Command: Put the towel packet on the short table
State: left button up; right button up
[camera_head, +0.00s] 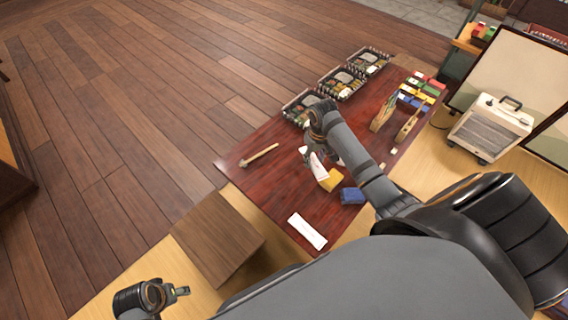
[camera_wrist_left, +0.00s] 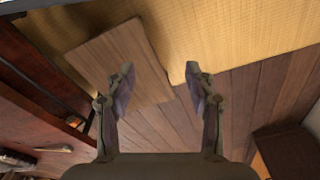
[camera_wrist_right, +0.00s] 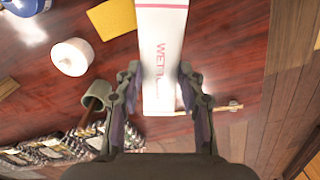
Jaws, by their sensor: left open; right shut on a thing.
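The towel packet (camera_wrist_right: 163,50), long and white with red "WET" lettering, is between the fingers of my right gripper (camera_wrist_right: 160,88) in the right wrist view. It also shows in the head view (camera_head: 317,167), tilted at the right gripper (camera_head: 312,154) over the long red-brown table (camera_head: 258,180). The short table (camera_head: 218,238) is a plain brown wooden top at the lower left, bare. It also shows in the left wrist view (camera_wrist_left: 125,65). My left gripper (camera_head: 178,291) is open and empty near it; its parted fingers show in the left wrist view (camera_wrist_left: 160,82).
A white box appliance (camera_head: 490,129) stands right. Wood floor is open at left.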

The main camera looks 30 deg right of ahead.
jog(key=w+a+f+b, duration=0.2)
jog(key=w+f, duration=0.1)
jog(key=w, duration=0.1)
jog(key=b, duration=0.6)
send_over(284, 165)
jog(key=f, duration=0.6)
jog(key=shift+s+d, duration=0.2)
jog(key=shift+s, duration=0.1)
jog(key=shift+w, duration=0.15)
pick_arm(q)
jog(key=w+d+f+t+h, duration=0.2)
jog(key=d+f+t, duration=0.1)
jog(key=d+t, duration=0.1)
pick_arm(e)
jog(key=shift+w+a+f, duration=0.2)
jog(key=shift+f, duration=0.15)
jog(key=shift+f+b, duration=0.45)
jog(key=shift+f, duration=0.25)
jog(key=shift+f+b, duration=0.3)
jog(key=shift+f, duration=0.4)
pick_arm(q)
jog(key=w+a+r+t+y, duration=0.1)
jog(key=w+r+t, duration=0.6)
jog(key=w+r, duration=0.3)
jog(key=shift+w+a+r, duration=0.2)
jog(key=shift+w+r, duration=0.05)
jog(key=shift+w, duration=0.45)
